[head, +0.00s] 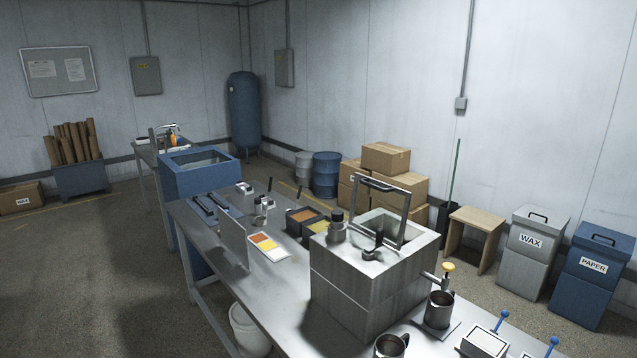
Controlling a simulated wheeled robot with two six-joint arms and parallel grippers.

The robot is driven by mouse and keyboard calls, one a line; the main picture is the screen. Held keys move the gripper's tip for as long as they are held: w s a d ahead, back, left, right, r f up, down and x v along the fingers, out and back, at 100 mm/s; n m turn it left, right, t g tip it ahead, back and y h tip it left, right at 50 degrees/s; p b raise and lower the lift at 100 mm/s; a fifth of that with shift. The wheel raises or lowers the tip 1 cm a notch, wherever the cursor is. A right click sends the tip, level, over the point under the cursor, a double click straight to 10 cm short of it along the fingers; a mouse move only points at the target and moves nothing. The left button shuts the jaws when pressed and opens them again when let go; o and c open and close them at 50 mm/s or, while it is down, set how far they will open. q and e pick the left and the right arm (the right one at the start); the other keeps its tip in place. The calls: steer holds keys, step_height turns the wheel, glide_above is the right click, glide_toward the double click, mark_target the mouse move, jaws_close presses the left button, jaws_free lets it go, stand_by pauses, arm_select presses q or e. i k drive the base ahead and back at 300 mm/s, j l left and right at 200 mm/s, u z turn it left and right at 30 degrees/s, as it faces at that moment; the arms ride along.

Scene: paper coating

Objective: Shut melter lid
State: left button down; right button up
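The melter (365,285) is a grey metal box on the workbench, right of the middle. Its lid (408,217) stands raised and nearly upright at the top opening. The lid looks like a dark frame with a see-through pane, and a black handle (384,183) is along its upper edge. The open well (400,232) shows behind and through the lid. A dark fitting (374,246) and a small black-capped cylinder (337,227) are on the melter's top. Neither of my grippers shows in the head view.
Steel mugs (440,308) and a yellow-knobbed valve (448,268) are near the melter's right front. Dark trays (303,218) and a colour card (265,246) lie to its left on the bench (290,285). WAX (531,240) and PAPER (595,265) bins stand right.

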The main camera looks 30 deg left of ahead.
mark_target(364, 180)
steer(key=j, duration=2.35)
steer(key=k, duration=0.05)
